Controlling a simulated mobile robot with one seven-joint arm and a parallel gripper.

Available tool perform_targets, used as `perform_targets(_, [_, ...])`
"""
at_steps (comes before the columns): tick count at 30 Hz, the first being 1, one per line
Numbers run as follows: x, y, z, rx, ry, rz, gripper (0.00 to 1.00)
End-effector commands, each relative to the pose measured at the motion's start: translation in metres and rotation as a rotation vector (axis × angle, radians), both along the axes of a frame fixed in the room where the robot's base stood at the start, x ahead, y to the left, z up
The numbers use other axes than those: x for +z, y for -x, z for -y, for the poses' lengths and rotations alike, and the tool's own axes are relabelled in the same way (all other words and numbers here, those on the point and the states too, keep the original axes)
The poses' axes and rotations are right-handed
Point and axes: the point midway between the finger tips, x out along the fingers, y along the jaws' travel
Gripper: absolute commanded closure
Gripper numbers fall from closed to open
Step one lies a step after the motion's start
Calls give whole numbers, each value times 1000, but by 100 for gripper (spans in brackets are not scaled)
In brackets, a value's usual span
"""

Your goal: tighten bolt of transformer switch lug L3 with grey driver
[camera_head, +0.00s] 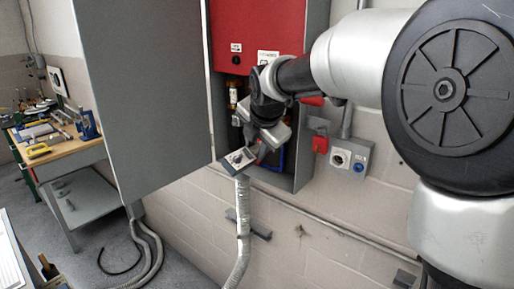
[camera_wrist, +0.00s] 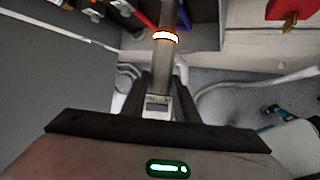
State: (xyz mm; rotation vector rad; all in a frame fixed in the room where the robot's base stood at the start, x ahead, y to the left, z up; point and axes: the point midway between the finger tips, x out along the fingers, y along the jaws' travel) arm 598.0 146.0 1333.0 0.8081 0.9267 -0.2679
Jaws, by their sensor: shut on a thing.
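My gripper (camera_head: 266,142) is inside the open grey switch cabinet (camera_head: 316,40), below its red panel. In the wrist view my gripper (camera_wrist: 159,88) is shut on the grey driver (camera_wrist: 162,60). The driver has a glowing orange-white ring (camera_wrist: 165,37) and a small display (camera_wrist: 157,101) between the fingers. It points up the picture toward the cabinet's lower interior, where a red cable (camera_wrist: 145,18) and a blue cable (camera_wrist: 186,14) show. The driver's tip is out of the wrist view's top edge. Lug L3 and its bolt cannot be made out.
The large grey cabinet door (camera_head: 145,90) stands open at left. A flexible conduit (camera_head: 243,215) runs down below the cabinet. A workbench with tools (camera_head: 60,148) stands far left.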

Motion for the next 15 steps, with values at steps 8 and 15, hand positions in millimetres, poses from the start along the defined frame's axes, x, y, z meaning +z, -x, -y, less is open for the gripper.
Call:
perform_targets(8, [1,10,-9,1,-1,4,100])
perform_targets(15, [2,20,-16,3,-1,5,100])
